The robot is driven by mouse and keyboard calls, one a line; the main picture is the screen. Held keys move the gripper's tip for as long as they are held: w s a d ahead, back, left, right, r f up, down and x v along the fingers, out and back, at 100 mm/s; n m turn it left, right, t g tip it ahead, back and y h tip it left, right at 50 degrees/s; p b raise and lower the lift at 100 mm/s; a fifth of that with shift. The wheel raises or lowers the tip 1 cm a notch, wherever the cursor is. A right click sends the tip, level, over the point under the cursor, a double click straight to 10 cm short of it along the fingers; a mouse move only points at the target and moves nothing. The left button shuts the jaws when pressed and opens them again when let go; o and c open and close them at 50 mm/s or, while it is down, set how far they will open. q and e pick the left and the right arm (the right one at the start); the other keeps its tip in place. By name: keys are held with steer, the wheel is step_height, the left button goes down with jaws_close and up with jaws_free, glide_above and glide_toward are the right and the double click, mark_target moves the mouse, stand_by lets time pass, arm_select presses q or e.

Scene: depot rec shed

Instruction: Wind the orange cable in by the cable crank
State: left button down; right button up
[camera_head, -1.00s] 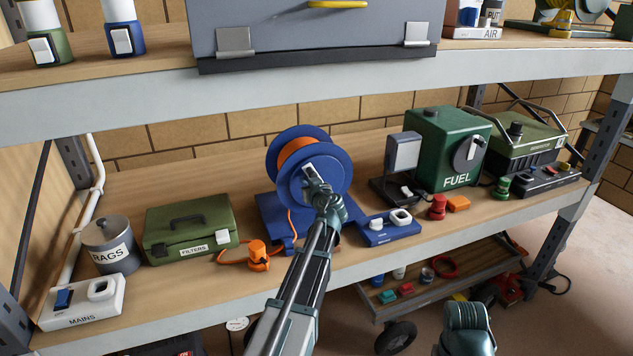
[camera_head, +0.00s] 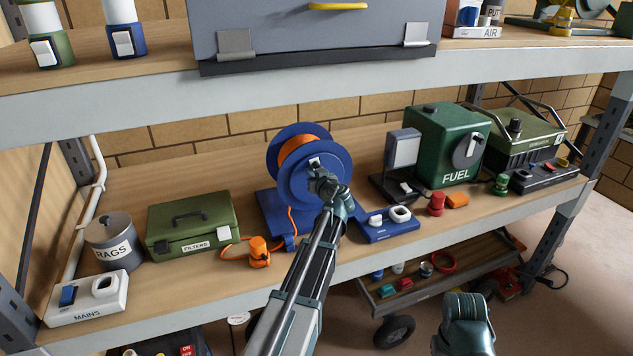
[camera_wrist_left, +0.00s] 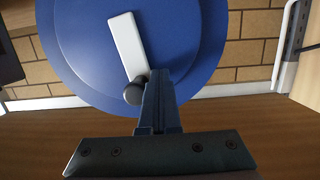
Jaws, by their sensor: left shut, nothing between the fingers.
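The blue cable reel (camera_head: 285,180) stands on the lower shelf with orange cable (camera_head: 298,150) wound on its drum. A strand hangs down its front, and a loop and an orange plug (camera_head: 259,253) lie on the shelf to its left. The white cable crank (camera_wrist_left: 126,45) is on the reel's face, with a dark round knob (camera_wrist_left: 134,93) at its lower end. My left gripper (camera_head: 322,182) is in front of the reel. In the left wrist view its shut, empty fingers (camera_wrist_left: 158,90) are right beside the knob; I cannot tell whether they touch.
A green FILTERS box (camera_head: 190,228), RAGS tin (camera_head: 110,243) and MAINS switch box (camera_head: 88,300) are left of the reel. A blue socket block (camera_head: 388,229) and green FUEL can (camera_head: 450,150) are right. The upper shelf (camera_head: 300,85) runs above.

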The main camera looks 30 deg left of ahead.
arm_select(q)
steer(key=shift+w+d+r+p, duration=0.35)
steer(key=shift+w+d+r, duration=0.15)
steer(key=shift+w, duration=0.1)
steer(key=shift+w+d+r, duration=0.2)
steer(key=shift+w+d, duration=0.45)
steer(key=shift+w, duration=0.2)
steer(key=shift+d, duration=0.1)
